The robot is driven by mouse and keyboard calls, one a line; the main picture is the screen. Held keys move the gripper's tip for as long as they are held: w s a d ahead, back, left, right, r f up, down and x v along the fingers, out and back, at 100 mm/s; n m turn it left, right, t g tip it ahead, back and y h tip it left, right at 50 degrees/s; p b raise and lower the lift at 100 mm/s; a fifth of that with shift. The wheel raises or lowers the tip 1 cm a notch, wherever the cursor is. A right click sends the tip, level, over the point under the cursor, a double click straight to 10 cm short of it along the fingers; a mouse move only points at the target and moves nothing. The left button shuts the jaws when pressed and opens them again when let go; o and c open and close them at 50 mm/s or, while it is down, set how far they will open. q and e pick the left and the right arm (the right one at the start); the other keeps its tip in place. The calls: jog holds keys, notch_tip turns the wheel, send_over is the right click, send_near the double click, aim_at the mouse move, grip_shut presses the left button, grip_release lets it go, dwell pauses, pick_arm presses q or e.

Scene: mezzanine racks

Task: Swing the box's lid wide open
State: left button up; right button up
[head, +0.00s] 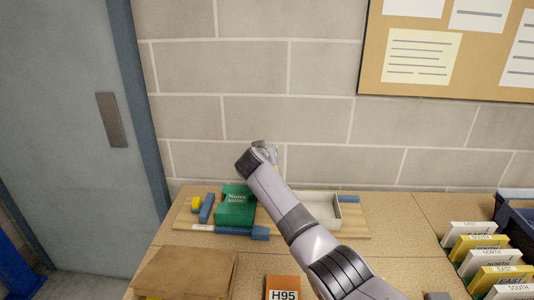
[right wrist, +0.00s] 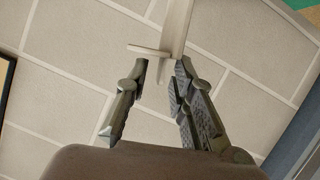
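A shallow pale box (head: 325,210) stands on a wooden board against the wall in the head view. Its inside shows, and my right arm hides its left part. I cannot make out its lid in the head view. My right gripper (head: 264,150) is beyond the box's left side, close to the wall, and small in this view. In the right wrist view its two fingers (right wrist: 162,68) are apart. A pale upright piece with a flat round part (right wrist: 150,51) shows at the fingertips; it may belong to the lid, and I cannot tell whether they touch. My left gripper is out of view.
A green Notes box (head: 236,206), blue blocks (head: 207,208) and a yellow piece (head: 195,204) lie left on the board. Labelled cards (head: 485,249) stand right.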

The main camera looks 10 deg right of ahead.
jog(key=v, duration=1.2)
jog(key=shift+f, duration=0.1)
dwell(0.4)
